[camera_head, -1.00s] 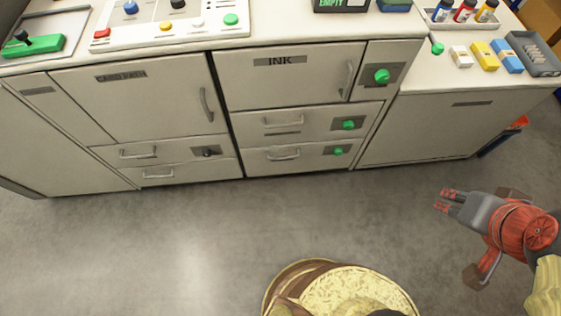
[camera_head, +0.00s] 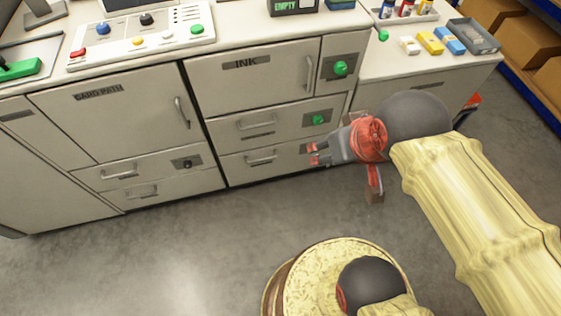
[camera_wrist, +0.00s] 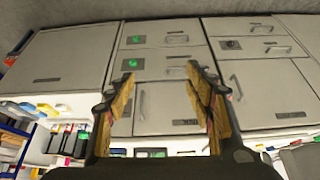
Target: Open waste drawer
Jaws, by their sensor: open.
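Two closed drawers, each with a bar handle and a green knob, sit below the INK door (camera_head: 250,72). The upper drawer (camera_head: 285,118) has a small label plate that I cannot read; the lower drawer (camera_head: 240,172) is partly hidden by my gripper. I cannot tell from lettering which is the waste drawer. My gripper (camera_head: 314,154) is open and empty, in front of the lower drawer's right end, apparently apart from it. In the wrist view, which looks upside down, the fingers (camera_wrist: 160,80) frame the drawer column, with the upper drawer (camera_wrist: 155,65) and lower drawer (camera_wrist: 150,40) between and beyond them.
The CARD PATH door (camera_head: 110,115) and two more drawers with a dark knob (camera_head: 188,163) stand left, all closed. A control panel (camera_head: 140,38) is on the counter. Colored blocks and a tray (camera_head: 472,36) lie at right. Boxed shelving (camera_head: 495,25) stands far right.

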